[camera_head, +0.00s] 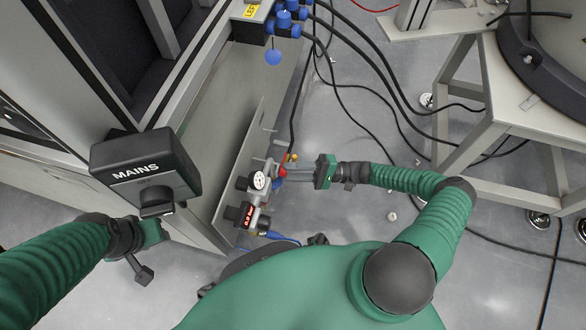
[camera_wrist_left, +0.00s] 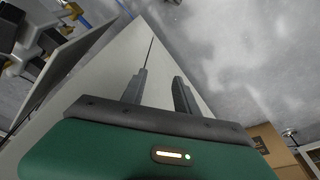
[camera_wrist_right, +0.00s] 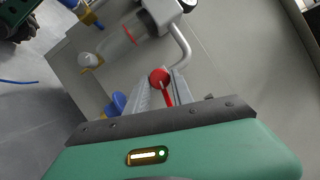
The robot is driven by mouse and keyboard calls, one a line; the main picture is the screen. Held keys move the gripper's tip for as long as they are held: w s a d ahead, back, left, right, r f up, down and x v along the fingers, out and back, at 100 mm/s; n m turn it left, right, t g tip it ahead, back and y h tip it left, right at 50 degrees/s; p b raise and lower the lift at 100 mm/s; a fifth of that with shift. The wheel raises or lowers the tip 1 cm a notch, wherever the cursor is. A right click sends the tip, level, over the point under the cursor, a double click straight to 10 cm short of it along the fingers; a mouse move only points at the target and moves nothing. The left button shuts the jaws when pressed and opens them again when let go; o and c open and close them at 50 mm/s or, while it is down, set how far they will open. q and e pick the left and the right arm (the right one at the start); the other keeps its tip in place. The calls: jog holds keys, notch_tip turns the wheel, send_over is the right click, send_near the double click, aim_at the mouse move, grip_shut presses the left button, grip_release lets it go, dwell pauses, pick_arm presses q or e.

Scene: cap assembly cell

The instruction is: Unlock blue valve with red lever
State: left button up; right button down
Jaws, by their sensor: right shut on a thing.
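The red lever (camera_wrist_right: 167,97) with its round red knob (camera_wrist_right: 158,76) stands between the fingers of my right gripper (camera_wrist_right: 162,85), which is shut on it. In the head view the right gripper (camera_head: 287,173) reaches left to the valve assembly, where a bit of red (camera_head: 283,172) shows at its fingertips. The blue valve part (camera_wrist_right: 117,103) is just left of the fingers in the right wrist view, partly hidden by them; it also shows in the head view (camera_head: 278,184). My left gripper (camera_wrist_left: 158,77) is open and empty, its fingers apart, below the MAINS box in the head view.
A round gauge (camera_head: 258,181) and a red digital display (camera_head: 247,214) sit beside the valve. The black MAINS box (camera_head: 145,165) stands at left. Blue valves (camera_head: 287,22) with black hoses are at the top. A grey stand (camera_head: 490,110) is at right; cables cross the floor.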

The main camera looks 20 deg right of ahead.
jog(key=shift+s+n+g+h+p, duration=0.1)
jog(key=shift+n+g+h+p, duration=0.35)
jog(key=shift+n, duration=1.05)
jog(key=shift+f+g, duration=0.1)
jog(key=shift+g, duration=0.15)
jog(key=c, duration=1.1)
grip_release()
jog(key=p+v, duration=0.1)
jog(key=v, duration=1.5)
jog(key=shift+d+f, duration=0.2)
jog(key=shift+d, duration=0.2)
jog(key=shift+s, duration=0.1)
